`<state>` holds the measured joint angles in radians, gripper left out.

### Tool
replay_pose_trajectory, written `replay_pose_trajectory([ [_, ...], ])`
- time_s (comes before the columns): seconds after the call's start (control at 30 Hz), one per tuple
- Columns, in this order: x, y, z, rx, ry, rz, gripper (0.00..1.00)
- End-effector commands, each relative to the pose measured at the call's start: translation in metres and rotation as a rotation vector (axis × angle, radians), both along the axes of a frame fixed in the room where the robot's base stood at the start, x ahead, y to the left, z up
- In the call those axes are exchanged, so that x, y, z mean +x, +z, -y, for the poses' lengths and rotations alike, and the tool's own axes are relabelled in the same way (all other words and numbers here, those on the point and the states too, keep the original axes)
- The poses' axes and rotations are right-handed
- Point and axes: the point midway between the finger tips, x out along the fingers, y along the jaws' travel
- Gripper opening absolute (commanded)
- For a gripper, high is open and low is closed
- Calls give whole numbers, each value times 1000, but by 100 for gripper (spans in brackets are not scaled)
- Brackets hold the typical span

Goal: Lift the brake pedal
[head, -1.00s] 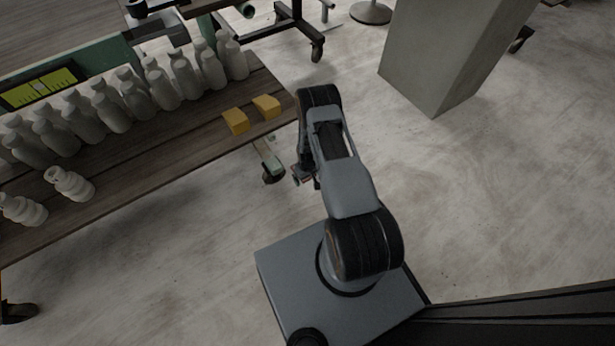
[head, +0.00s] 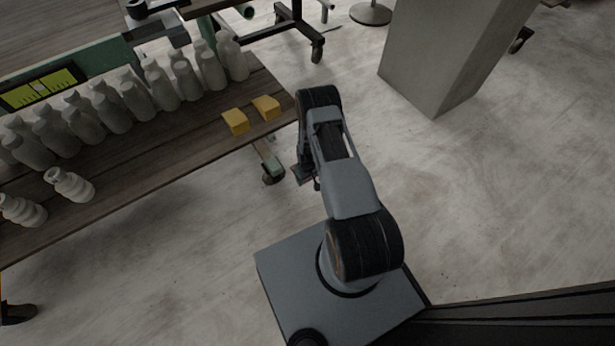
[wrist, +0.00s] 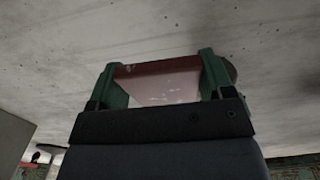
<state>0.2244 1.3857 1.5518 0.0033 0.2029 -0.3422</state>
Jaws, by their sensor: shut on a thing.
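The brake pedal (wrist: 157,68) looks like a dull red-brown bar with a paler worn face. In the wrist view it spans the space between the two green fingers of my gripper (wrist: 158,63), which is shut on it. Part of a rounded grey-brown thing shows behind the right finger. In the head view my gripper (head: 302,173) hangs low beside my arm, just right of a caster (head: 271,172) under the bench. The pedal cannot be made out clearly there.
A wooden bench (head: 120,195) on the left holds several pale bottles (head: 135,98) and two yellow blocks (head: 235,122) near its right end. A concrete pillar (head: 435,55) stands at the upper right. The floor right of my arm is clear.

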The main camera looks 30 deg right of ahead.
Motion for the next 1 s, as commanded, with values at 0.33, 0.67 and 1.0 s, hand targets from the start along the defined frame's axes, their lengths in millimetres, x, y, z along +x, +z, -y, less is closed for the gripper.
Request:
replay_pose_trajectory([
  [0.33, 7, 17, -1, -1, 1, 2, 32],
  [0.67, 7, 17, 0, -1, 0, 2, 95],
  [1.0, 6, 20, 0, -1, -1, 0, 100],
])
